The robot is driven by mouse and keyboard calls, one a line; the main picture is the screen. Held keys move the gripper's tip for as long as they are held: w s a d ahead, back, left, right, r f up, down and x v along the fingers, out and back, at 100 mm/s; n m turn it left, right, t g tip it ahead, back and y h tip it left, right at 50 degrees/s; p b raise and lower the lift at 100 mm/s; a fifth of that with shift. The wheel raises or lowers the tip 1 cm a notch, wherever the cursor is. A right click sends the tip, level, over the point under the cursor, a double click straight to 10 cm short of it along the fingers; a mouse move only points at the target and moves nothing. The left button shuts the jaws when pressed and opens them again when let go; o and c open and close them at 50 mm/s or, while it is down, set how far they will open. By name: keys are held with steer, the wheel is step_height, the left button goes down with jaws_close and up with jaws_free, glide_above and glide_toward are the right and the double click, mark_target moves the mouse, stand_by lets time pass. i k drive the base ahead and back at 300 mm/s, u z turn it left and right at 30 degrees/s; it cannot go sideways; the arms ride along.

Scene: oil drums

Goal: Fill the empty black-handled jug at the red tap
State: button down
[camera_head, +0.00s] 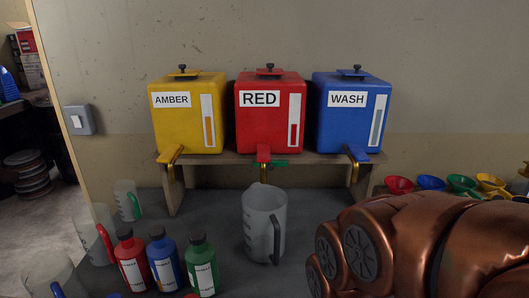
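The black-handled jug (258,222) is clear grey and stands upright on the dark bench. Its black handle faces right and slightly toward me. No liquid shows in it. The red drum (270,118), labelled RED, stands on a shelf behind it. My copper-coloured arm fills the lower right, and my gripper is not in view.
A yellow AMBER drum (187,120) and blue WASH drum (352,115) flank the red one. Red (133,262), blue (163,262) and green (201,266) bottles stand front left. Other jugs (95,232) stand further left. Coloured funnels (431,183) lie at right.

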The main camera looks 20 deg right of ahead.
mark_target(263, 152)
steer(key=u, duration=0.05)
steer(key=k, duration=1)
steer(key=u, duration=1.9)
steer(key=i, duration=1.6)
steer(key=z, duration=1.8)
